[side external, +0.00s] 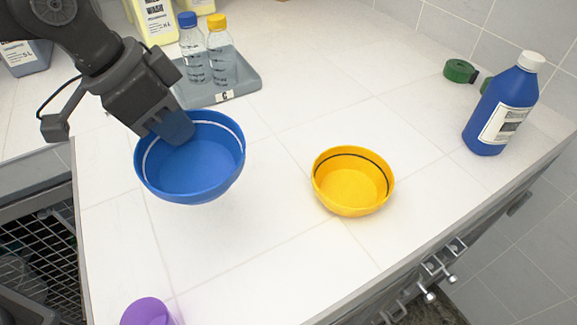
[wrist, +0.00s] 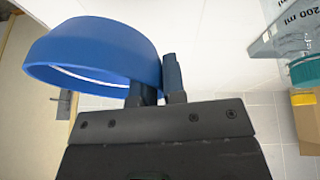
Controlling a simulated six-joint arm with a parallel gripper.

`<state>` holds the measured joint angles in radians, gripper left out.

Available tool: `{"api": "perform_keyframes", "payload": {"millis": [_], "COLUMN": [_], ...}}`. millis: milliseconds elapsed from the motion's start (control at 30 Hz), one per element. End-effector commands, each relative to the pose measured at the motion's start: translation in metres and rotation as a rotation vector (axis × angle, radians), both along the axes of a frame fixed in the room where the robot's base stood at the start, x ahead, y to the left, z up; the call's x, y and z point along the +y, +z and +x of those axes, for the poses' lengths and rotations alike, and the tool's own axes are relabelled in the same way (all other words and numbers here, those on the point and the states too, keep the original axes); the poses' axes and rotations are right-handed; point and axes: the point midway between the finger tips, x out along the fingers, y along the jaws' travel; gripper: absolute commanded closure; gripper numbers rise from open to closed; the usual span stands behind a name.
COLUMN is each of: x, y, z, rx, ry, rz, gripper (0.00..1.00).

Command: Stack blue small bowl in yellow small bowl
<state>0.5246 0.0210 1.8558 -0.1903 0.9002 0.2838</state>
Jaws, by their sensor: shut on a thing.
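The blue bowl (side external: 191,170) is on the left in the side external view, and it looks held above the white counter. My gripper (side external: 175,125) is shut on the far-left part of its rim. In the wrist view the blue bowl (wrist: 95,55) lies to the left of my fingers (wrist: 160,88), with its wall between them. The yellow bowl (side external: 353,182) stands upright on the counter, to the right of the blue bowl and apart from it. It looks empty, with a dark line inside its rim. The yellow bowl is not seen in the wrist view.
A grey tray (side external: 240,86) with two bottles (side external: 220,55) stands behind the blue bowl. A blue bottle with a white cap (side external: 500,108) and green tape (side external: 460,71) are at the right. A purple object (side external: 148,313) is at the front left. Counter between the bowls is clear.

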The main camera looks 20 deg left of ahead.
Motion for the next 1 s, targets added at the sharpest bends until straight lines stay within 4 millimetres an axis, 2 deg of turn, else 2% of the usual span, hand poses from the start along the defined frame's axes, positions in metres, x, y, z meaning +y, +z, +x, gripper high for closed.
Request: {"api": "perform_keyframes", "payload": {"millis": [167, 400, 600, 700, 833, 1000], "x": [-0.008, -0.039, -0.058, -0.064, -0.073, -0.103], "y": [0.003, 0.010, 0.009, 0.008, 0.003, -0.015], "z": [0.015, 0.073, 0.111, 0.122, 0.126, 0.117], "rx": [0.007, 0.035, 0.055, 0.061, 0.066, 0.068], "ry": [0.020, 0.096, 0.153, 0.170, 0.178, 0.176], "rz": [-0.007, -0.038, -0.063, -0.070, -0.073, -0.073], "gripper": [1.00, 1.00, 1.00, 1.00, 1.00, 1.00]}}
